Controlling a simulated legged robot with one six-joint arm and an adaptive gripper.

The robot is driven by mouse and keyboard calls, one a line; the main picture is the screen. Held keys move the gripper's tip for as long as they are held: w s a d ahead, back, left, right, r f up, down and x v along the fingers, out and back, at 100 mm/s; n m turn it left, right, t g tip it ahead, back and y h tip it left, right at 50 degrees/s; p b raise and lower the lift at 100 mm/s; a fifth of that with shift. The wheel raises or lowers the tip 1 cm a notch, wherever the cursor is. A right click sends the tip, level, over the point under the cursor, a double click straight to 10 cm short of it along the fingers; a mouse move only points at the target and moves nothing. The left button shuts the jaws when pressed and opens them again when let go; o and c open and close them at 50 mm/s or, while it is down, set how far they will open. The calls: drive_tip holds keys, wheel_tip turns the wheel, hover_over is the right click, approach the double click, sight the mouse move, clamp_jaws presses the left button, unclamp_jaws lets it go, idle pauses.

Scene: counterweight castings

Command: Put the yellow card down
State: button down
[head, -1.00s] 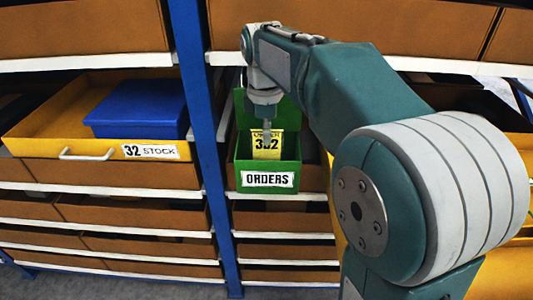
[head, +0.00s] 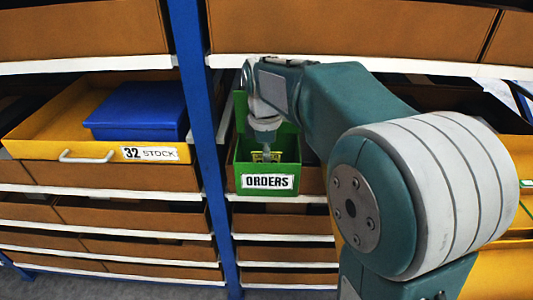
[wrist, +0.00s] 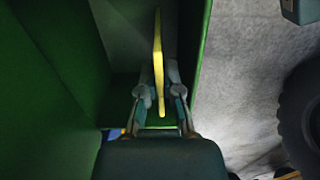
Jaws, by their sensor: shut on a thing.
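The yellow card (head: 262,157) is mostly down inside the green box labelled ORDERS (head: 267,181); only its upper part shows above the front wall. In the wrist view the card (wrist: 158,60) stands on edge between the two fingers. My gripper (head: 267,153) is shut on the card and reaches down into the box, and it also shows in the wrist view (wrist: 160,100). The box's green walls (wrist: 198,60) lie on both sides of the gripper. I cannot tell whether the card touches the box floor.
A yellow drawer (head: 40,140) labelled 32 STOCK, with a blue box (head: 137,108) in it, is to the left. A blue rack post (head: 205,130) stands between it and the green box. A shelf with brown bins (head: 350,30) is just above my arm.

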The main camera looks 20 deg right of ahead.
drive_tip(key=shift+f, duration=0.15)
drive_tip(key=c, duration=1.1)
unclamp_jaws()
drive_tip(key=r, duration=1.3)
drive_tip(key=shift+w+a+r, duration=0.1)
drive_tip(key=shift+a+r, duration=0.05)
drive_tip(key=shift+a, duration=0.05)
